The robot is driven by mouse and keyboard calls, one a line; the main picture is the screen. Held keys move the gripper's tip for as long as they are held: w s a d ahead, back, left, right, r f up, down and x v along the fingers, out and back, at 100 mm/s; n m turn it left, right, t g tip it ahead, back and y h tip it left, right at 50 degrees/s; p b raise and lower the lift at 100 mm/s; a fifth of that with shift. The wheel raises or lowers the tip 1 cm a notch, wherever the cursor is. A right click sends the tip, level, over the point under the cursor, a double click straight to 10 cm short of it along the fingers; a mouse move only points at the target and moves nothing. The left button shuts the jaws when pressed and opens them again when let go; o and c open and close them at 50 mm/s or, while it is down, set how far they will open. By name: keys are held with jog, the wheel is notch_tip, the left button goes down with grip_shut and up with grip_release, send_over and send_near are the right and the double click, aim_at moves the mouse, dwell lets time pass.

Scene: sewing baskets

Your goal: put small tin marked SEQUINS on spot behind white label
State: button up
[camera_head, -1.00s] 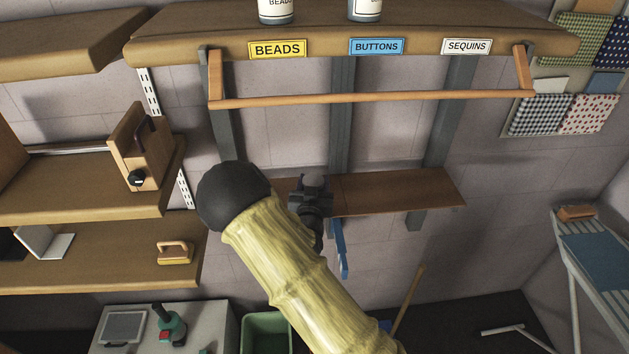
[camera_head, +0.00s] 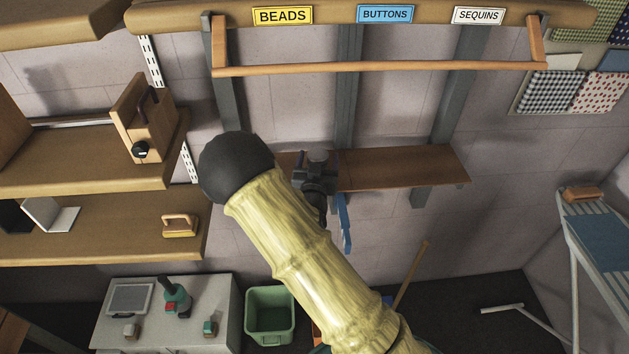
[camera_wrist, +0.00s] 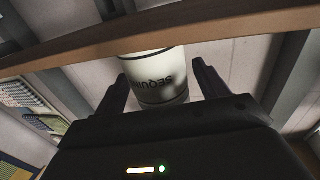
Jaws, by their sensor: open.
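The small tin (camera_wrist: 160,88) shows in the wrist view, pale with dark lettering that reads SEQUIN upside down. It sits between the two fingers of my gripper (camera_wrist: 162,76), which stand apart on either side of it. The white SEQUINS label (camera_head: 479,16) is on the front edge of the upper shelf (camera_head: 420,14), at right. The spot behind it is out of view.
A yellow BEADS label (camera_head: 282,16) and a blue BUTTONS label (camera_head: 386,14) are on the same edge. A wooden rail (camera_head: 380,67) hangs below them, above the lower shelf. Side shelves (camera_head: 90,168) stand at left. An ironing board (camera_head: 600,240) is at right.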

jog(key=s+a+b, duration=0.2)
jog(key=s+b, duration=0.2)
jog(key=s, duration=0.6)
jog(key=shift+s+b, duration=0.3)
jog(key=s+d+f+m+g+y, duration=0.1)
jog(key=s+d+f+g+y, duration=0.1)
jog(key=d+f+g, duration=0.4)
jog(key=s+d+r+n+g, duration=0.1)
jog(key=s+d+r+g, duration=0.1)
jog(key=s+g, duration=0.2)
jog(key=s+d+r+n+g+y, duration=0.1)
jog(key=s+g, duration=0.4)
jog(key=s, duration=0.6)
jog(key=shift+d+r+n, duration=0.6)
jog(key=shift+d, duration=0.15)
